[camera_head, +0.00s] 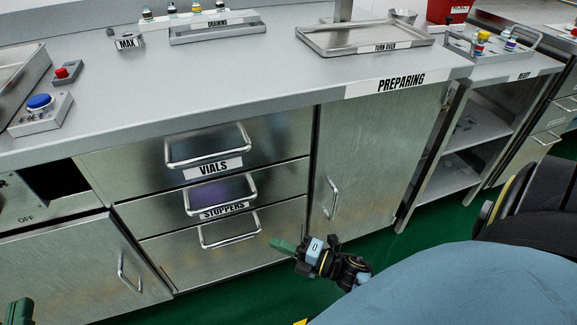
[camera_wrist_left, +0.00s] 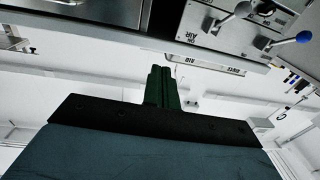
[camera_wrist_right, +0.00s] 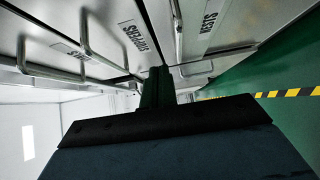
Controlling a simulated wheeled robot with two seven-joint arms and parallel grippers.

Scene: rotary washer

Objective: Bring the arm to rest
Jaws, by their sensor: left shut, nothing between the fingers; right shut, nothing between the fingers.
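My right gripper (camera_head: 283,245) shows in the head view in front of the lower drawers, with its green fingers together and nothing between them. In the right wrist view its fingers (camera_wrist_right: 157,88) are shut and empty, with drawer handles beyond. My left gripper (camera_head: 20,310) shows only partly at the bottom left corner of the head view. In the left wrist view its green fingers (camera_wrist_left: 162,86) are shut and empty. My right arm fills the lower right of the head view.
A steel counter (camera_head: 270,75) runs across, with VIALS (camera_head: 213,168) and STOPPERS (camera_head: 224,212) drawers below, all closed. Green floor (camera_head: 380,262) lies open before the cabinets.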

